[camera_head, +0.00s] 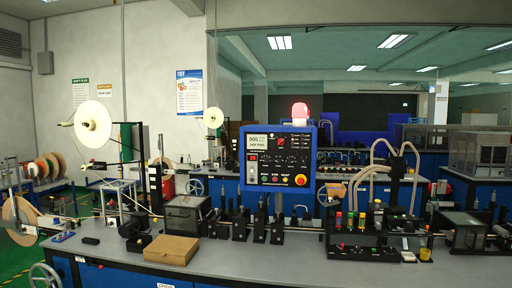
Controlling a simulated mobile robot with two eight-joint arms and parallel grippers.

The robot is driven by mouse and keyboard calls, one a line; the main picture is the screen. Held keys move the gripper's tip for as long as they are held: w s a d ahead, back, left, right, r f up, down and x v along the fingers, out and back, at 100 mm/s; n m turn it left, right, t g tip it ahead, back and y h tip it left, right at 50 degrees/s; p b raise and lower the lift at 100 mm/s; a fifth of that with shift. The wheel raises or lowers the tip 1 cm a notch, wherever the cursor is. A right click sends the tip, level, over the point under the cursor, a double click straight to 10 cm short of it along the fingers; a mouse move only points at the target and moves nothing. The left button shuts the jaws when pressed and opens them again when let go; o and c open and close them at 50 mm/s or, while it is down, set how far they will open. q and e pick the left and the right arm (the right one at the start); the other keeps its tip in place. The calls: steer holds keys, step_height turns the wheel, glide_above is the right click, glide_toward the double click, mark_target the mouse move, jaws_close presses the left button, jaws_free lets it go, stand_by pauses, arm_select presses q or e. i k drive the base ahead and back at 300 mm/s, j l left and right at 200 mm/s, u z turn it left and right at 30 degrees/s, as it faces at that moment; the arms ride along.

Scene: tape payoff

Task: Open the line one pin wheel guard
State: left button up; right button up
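Two see-through guard boxes with dark frames stand on the front machine line. One guard box (187,206) is left of centre, behind a cardboard box, and its lid looks closed. The other guard box (461,221) is at the right and also looks closed. I cannot tell from the picture which one is the line one pin wheel guard. Neither of my grippers shows in the head view.
A blue control panel (278,157) with a lit red beacon (300,112) rises mid-line. A brown cardboard box (172,249) sits on the grey bench (255,262). Tubes and coloured-capped bottles crowd the right. Reels stand at left. Bare bench top shows at front centre.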

mark_target(470, 234)
steer(key=z, duration=1.5)
steer(key=i+l+u, duration=0.35)
steer(key=i+l, duration=0.25)
steer(key=i, duration=0.5)
steer(key=i+l+u, duration=0.4)
steer(key=i+l, duration=0.5)
steer(key=i, duration=0.1)
